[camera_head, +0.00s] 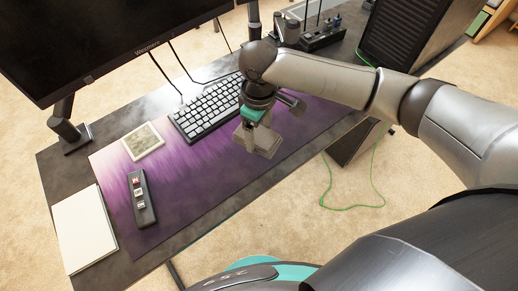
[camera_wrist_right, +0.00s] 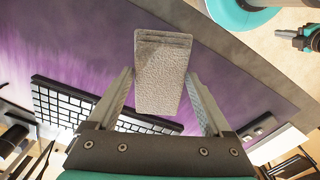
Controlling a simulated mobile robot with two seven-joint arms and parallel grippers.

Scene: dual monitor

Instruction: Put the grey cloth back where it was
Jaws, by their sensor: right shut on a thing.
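The grey cloth (camera_head: 258,139) is a small folded pad.
The purple mat (camera_head: 205,178) has clear room in its middle.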

